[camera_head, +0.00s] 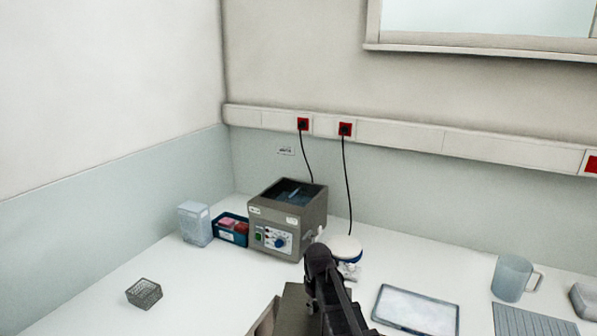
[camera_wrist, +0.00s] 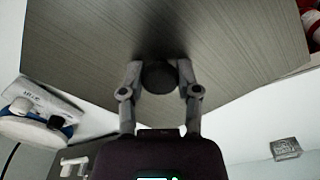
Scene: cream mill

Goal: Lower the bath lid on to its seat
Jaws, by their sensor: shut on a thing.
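The water bath (camera_head: 288,222) is a grey box with a front control panel and a blue knob, standing on the bench at mid-picture. Its top is open, showing a dark interior. In the wrist view, my gripper (camera_wrist: 158,75) is shut on the round dark knob of the bath lid (camera_wrist: 85,50), a brushed grey plate filling the upper view. In the head view, a grey plate that looks like the lid (camera_head: 293,308) shows at the bottom, in front of and apart from the bath. My dark arm covers part of it, and the fingers are hidden there.
A round white-topped device with a blue rim (camera_head: 346,248) stands close right of the bath. A blue tray with red items (camera_head: 231,229) and a clear box (camera_head: 195,223) stand left. A wire basket (camera_head: 144,293), white tray (camera_head: 415,309) and mug (camera_head: 512,277) stand further out.

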